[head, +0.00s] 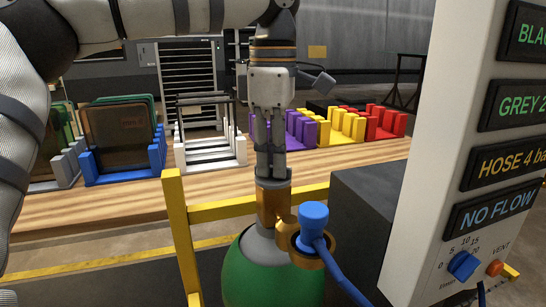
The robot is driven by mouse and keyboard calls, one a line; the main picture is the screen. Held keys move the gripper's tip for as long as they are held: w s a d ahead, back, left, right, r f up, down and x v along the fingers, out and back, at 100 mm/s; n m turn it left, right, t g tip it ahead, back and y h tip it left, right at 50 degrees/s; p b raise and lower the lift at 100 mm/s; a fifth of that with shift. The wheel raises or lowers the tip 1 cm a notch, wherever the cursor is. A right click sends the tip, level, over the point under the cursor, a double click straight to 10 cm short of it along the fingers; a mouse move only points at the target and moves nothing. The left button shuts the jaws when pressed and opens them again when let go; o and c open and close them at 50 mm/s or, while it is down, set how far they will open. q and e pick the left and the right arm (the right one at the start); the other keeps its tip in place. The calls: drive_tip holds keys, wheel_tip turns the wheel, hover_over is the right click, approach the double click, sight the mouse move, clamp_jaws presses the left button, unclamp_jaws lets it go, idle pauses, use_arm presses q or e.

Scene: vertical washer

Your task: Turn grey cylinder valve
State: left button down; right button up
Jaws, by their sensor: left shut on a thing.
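A green cylinder with a grey shoulder (262,245) stands at the bottom centre of the head view. A brass valve body (270,206) sits on top of it, with a dark grey knob (272,180) above. My left gripper (270,172) points straight down from above and is shut on the grey knob. A blue connector (312,222) with a blue hose sits in a brass ring on the valve's right side. The cylinder's lower part is out of frame. My right gripper is not in view.
A yellow rail frame (182,235) stands left of and behind the cylinder. A white control panel (420,170) reading "NO FLOW", with a blue dial (462,265), is close on the right. A wooden bench (120,205) with coloured racks lies behind.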

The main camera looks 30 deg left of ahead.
use_arm(q)
drive_tip(key=n, duration=1.1)
drive_tip(key=shift+n, duration=2)
drive_tip(key=c, duration=1.7)
unclamp_jaws()
wheel_tip(320, 180, up, 12)
drive_tip(key=shift+r, duration=0.1)
